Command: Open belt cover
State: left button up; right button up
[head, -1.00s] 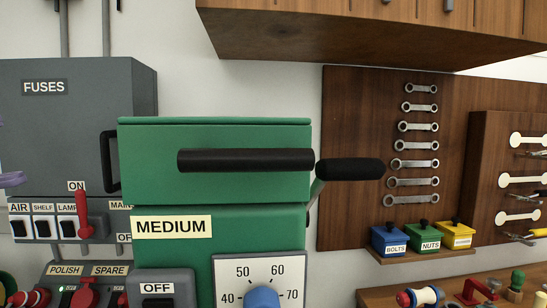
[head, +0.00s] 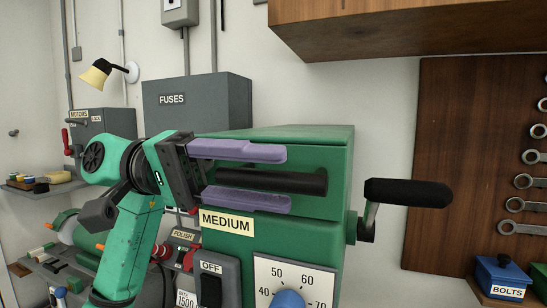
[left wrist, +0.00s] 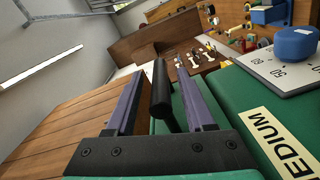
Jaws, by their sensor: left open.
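The green belt cover (head: 320,150) is the upper part of the green machine and looks closed. A black bar handle (head: 315,183) runs across its front. My left gripper (head: 287,179) is open, with one purple finger above the bar and one below it. In the left wrist view the black handle (left wrist: 160,98) lies between the two fingers, with a gap visible on both sides. I cannot tell how deep the bar sits between the fingers. My right gripper is not in view.
A black crank handle (head: 408,192) sticks out at the machine's right. Below the cover are a MEDIUM label (head: 227,222), an OFF switch (head: 210,285) and a blue dial knob (head: 289,299). A grey fuse box (head: 195,103) stands behind. A wooden cabinet (head: 400,28) hangs above.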

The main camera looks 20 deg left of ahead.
pick_arm(q)
jog(key=shift+d, duration=0.5)
jog(key=shift+a+f, duration=0.1)
jog(key=shift+a, duration=0.3)
jog(key=shift+d, duration=0.15)
grip_shut()
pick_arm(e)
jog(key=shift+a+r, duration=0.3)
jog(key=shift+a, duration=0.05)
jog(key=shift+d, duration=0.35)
